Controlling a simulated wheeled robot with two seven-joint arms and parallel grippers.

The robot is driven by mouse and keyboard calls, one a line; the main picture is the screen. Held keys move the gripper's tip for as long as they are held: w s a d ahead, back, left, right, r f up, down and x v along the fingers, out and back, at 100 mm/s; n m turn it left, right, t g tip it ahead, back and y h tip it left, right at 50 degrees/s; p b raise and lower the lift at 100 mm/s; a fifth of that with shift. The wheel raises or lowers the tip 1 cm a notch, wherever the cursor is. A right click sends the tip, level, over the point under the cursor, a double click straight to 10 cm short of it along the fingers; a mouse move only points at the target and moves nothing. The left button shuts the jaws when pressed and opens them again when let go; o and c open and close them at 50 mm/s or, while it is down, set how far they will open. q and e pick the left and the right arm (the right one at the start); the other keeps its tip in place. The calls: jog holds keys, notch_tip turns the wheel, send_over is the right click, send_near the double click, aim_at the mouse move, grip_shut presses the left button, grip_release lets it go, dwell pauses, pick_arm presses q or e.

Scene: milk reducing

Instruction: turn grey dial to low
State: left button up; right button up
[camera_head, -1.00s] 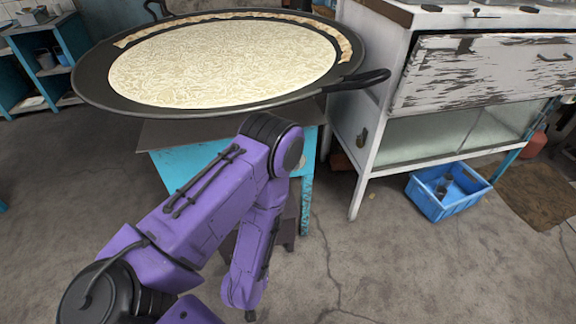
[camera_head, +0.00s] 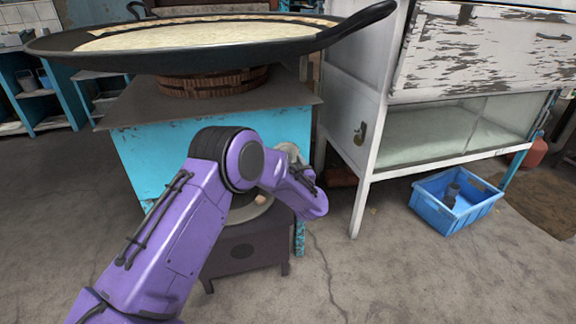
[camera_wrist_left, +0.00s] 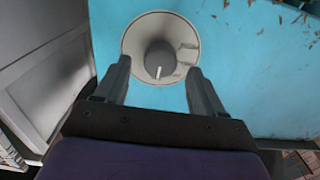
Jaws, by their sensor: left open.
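The grey dial (camera_wrist_left: 158,57) sits on a round pale plate on a blue panel in the left wrist view. A white mark shows low on its face, and any printed labels are not readable. My left gripper (camera_wrist_left: 158,68) is open, with one finger on each side of the dial's lower part. I cannot tell whether the fingers touch it. In the head view my purple left arm reaches to the blue stove (camera_head: 160,155), and the gripper is hidden behind it. A pale rounded edge shows beside the arm there. My right gripper is not in view.
A wide black pan (camera_head: 190,62) of milk sits on the stove, its handle (camera_head: 355,25) jutting right above my arm. A white cabinet (camera_head: 350,150) stands close on the right. A blue crate (camera_head: 450,210) lies on the floor.

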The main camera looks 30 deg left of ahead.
pick_arm(q)
jog(key=shift+x, duration=1.15)
jog(key=c, duration=1)
jog(key=shift+c, duration=0.2)
jog(key=shift+n, duration=0.3)
jog(key=shift+s+f+n+p, duration=0.1)
jog(key=shift+n+p, duration=0.1)
jog(key=shift+n, duration=1.55)
jog(key=shift+s+f+n+p, duration=0.1)
jog(key=shift+n+p, duration=0.05)
jog(key=shift+n, duration=1.6)
jog(key=o, duration=1)
